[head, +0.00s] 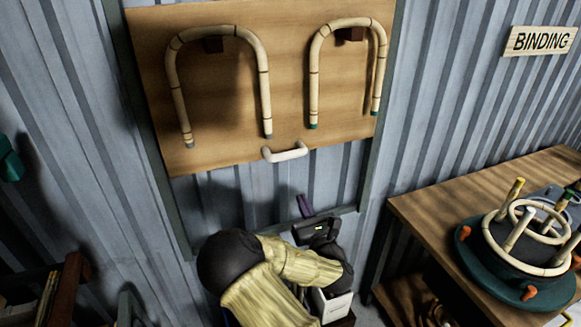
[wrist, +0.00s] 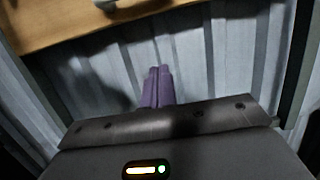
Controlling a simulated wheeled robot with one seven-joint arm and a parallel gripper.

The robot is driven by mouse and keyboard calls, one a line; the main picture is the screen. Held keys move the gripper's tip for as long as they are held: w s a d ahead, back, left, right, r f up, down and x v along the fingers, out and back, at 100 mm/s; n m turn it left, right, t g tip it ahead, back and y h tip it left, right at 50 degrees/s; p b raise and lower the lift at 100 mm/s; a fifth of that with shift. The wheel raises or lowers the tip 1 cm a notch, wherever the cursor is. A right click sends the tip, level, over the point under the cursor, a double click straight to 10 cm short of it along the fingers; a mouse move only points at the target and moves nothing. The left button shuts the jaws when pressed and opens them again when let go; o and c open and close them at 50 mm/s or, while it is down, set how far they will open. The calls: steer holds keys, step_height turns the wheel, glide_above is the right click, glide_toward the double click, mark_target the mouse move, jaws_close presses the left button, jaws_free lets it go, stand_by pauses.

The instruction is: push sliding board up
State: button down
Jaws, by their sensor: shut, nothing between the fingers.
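The sliding board (head: 225,120) is a flat wooden panel held between two dark vertical rails on the corrugated wall. A white handle (head: 285,152) sits at its lower edge. My gripper (head: 304,205) is below the board and the handle, apart from both, with its purple fingers pointing up. In the wrist view the fingers (wrist: 157,86) are together and empty, in front of bare wall. The board's lower edge (wrist: 60,36) crosses the top of that view, with part of the handle (wrist: 105,4) cut off at the top edge.
Two bent rattan hoops (head: 258,80) hang on the board from dark pegs. A wooden table (head: 430,205) at right bears a round jig (head: 515,260) with rattan rings. A BINDING sign (head: 540,41) is on the wall. Bare wall (head: 225,200) shows below the board.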

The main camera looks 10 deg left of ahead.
stand_by(0.3)
steer(key=w+a+r+p, duration=0.5)
steer(key=w+r, duration=0.1)
steer(key=w, duration=0.2)
steer(key=shift+a+r, duration=0.15)
steer(key=shift+r, duration=0.05)
steer(key=shift+w+r, duration=0.1)
stand_by(0.4)
